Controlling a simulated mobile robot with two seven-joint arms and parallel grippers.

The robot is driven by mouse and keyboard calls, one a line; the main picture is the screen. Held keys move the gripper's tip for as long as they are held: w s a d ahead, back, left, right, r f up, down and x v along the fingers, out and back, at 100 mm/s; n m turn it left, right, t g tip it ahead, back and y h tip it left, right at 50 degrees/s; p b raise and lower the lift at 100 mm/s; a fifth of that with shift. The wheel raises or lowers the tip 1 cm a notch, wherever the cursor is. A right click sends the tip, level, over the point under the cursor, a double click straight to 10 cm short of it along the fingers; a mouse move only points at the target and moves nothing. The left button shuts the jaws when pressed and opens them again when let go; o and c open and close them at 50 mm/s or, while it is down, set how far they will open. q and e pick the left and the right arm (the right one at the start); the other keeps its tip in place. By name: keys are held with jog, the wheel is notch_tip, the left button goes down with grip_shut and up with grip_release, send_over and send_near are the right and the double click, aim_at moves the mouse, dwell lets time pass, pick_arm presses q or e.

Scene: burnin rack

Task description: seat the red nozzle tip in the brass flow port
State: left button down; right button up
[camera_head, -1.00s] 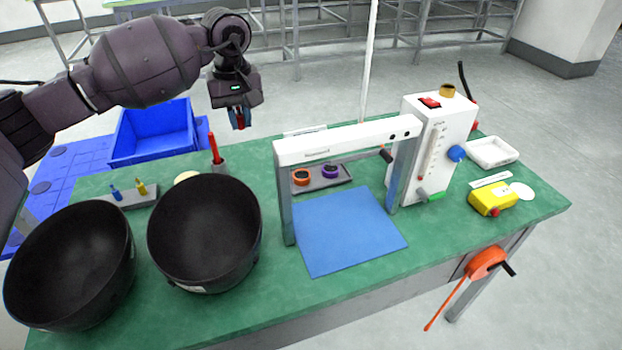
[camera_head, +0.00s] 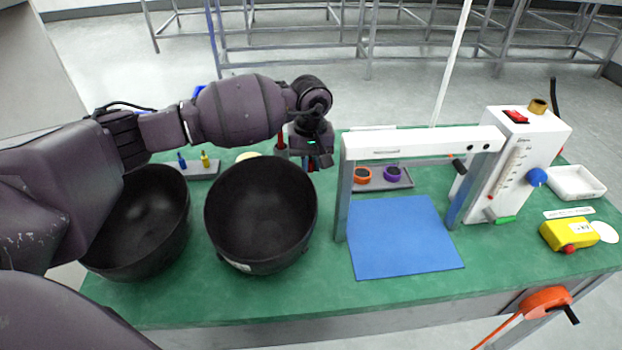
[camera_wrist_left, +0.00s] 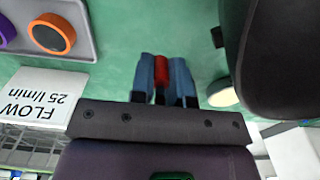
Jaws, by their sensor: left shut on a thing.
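My left gripper (camera_head: 312,163) is shut on the red nozzle tip (camera_wrist_left: 160,78), held between its blue fingertips above the table's back part. In the head view only a little red shows between the fingers. The brass flow port (camera_head: 538,105) appears as a brass ring on top of the white flow unit (camera_head: 505,170), far to the right of the gripper. The nozzle tip is well apart from it. In the wrist view the green tabletop lies beyond the fingers, and the port is not in view. My right gripper is not in view.
A white-topped frame (camera_head: 415,143) stands over a blue mat (camera_head: 400,240), between gripper and flow unit. Behind it is a grey tray (camera_head: 405,183) with orange and purple rings. Two black bowls (camera_head: 262,215) stand front left. A yellow box (camera_head: 568,235) and white dish (camera_head: 577,182) lie right.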

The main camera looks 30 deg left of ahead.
aim_at(310, 171)
pick_arm(q)
notch_tip(310, 171, down, 5)
jog(key=shift+f+b, duration=0.1)
jog(key=shift+b, duration=0.2)
jog(key=shift+f, duration=0.2)
jog(key=c, duration=1.1)
grip_release()
jog(key=shift+r, duration=0.1)
